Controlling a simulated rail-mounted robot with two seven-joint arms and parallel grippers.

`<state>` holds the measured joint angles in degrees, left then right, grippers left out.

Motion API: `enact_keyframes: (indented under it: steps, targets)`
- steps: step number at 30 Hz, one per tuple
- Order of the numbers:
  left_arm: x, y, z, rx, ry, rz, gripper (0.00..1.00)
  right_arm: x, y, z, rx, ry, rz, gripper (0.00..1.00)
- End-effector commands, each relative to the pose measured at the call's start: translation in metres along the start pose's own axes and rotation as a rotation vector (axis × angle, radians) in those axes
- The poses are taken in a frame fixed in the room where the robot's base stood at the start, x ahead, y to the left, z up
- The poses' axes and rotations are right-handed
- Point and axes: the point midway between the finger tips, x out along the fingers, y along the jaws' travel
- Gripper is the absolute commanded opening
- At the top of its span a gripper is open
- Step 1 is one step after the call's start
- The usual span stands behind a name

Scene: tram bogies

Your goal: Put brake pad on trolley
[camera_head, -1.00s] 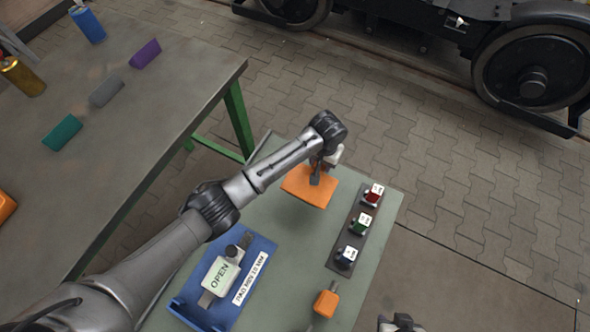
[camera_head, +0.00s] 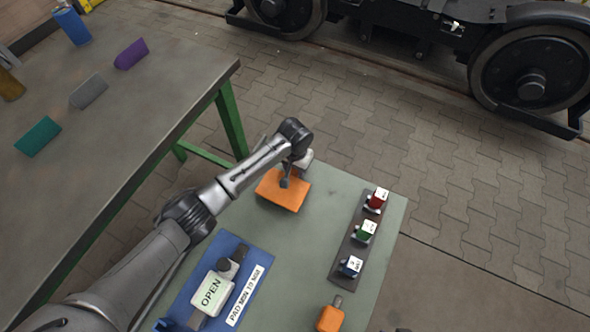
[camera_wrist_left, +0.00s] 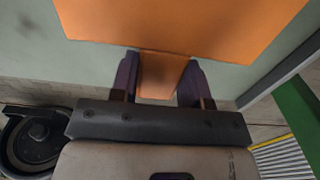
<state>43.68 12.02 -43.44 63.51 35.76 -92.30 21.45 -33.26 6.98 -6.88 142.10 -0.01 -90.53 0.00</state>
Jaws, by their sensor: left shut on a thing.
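An orange plate (camera_head: 280,196), which may be the brake pad, is at the far end of a grey-green top (camera_head: 310,235), which may be the trolley. My left gripper (camera_head: 289,179) is shut on the plate's short tab. In the left wrist view the tab (camera_wrist_left: 160,78) sits between both dark fingers, and the broad orange face (camera_wrist_left: 190,25) extends beyond them. I cannot tell whether the plate touches the top or hangs just above it. My right gripper is not in view.
A blue gauge board (camera_head: 252,253) marked OPEN lies on the top, near a small orange block (camera_head: 330,319). A dark strip (camera_head: 352,240) carries red, green and blue units. A bench (camera_head: 130,110) at left holds teal, grey and purple blocks. A bogie (camera_head: 420,40) stands behind.

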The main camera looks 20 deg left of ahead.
Motion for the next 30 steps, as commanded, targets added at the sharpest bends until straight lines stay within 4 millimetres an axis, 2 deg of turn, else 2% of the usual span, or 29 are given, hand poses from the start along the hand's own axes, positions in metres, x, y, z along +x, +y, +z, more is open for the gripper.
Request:
enact_keyframes:
  steps: [1, 14, 15, 23, 30]
  targets:
    - [0.0071, -0.0002, -0.0005, 0.0, 0.001, 0.0, 0.03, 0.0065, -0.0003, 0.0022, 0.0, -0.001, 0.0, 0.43]
    - [0.0086, 0.0004, -0.0004, 0.0, 0.001, 0.001, 0.03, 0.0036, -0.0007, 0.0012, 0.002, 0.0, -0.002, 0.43]
    - [0.0103, 0.0003, -0.0001, 0.0, 0.001, 0.001, 0.43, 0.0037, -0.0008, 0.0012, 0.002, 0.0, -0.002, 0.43]
    - [0.0101, 0.0001, -0.0001, 0.0, 0.001, 0.0, 0.68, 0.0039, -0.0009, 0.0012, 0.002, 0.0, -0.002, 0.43]
    - [0.0096, 0.0, -0.0002, 0.0, 0.001, 0.0, 0.68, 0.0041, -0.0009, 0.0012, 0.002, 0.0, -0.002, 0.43]
